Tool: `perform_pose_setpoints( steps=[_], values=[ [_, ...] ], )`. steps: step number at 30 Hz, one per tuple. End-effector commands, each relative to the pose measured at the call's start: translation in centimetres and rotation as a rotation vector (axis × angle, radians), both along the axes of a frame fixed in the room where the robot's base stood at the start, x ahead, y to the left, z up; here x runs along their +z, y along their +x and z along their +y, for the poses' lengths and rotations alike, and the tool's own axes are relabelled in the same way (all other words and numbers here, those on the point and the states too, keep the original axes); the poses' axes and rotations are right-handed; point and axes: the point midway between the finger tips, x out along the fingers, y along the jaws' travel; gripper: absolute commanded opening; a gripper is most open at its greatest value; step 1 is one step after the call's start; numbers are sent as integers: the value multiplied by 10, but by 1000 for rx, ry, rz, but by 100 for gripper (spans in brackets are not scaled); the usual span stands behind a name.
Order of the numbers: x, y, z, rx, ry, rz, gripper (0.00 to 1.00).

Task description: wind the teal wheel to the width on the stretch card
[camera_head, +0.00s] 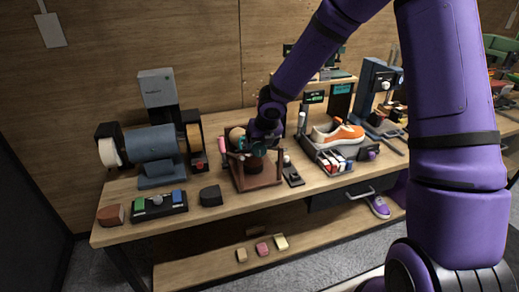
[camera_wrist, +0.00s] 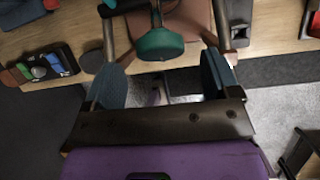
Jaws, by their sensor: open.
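The teal wheel (camera_wrist: 160,43) shows at the top middle of the wrist view, on a thin metal shaft in front of a brown part. My gripper (camera_wrist: 163,76) is open, with its two dark blue finger pads apart, one to each side of the wheel and nearer the camera. I see no contact with the wheel. In the head view my gripper (camera_head: 262,138) is over the reddish-brown stand (camera_head: 264,183) at mid-bench and hides much of what stands there. I cannot pick out the stretch card or any width mark.
A blue-grey grinder (camera_head: 156,152) stands left on the wooden bench (camera_head: 238,204), behind a dark tray (camera_head: 160,208). An orange and white sneaker (camera_head: 337,134) sits on a rack right of the stand. A small dark device (camera_head: 292,175) is between them. Several blocks lie on the lower shelf.

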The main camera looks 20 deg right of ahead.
Motion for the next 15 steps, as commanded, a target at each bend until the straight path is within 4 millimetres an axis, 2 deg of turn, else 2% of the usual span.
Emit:
perform_pose_setpoints(
  steps=[7,15],
  values=[
    [-30,12,2,1,1,2,82],
    [-40,17,2,1,0,0,82]
  ],
)
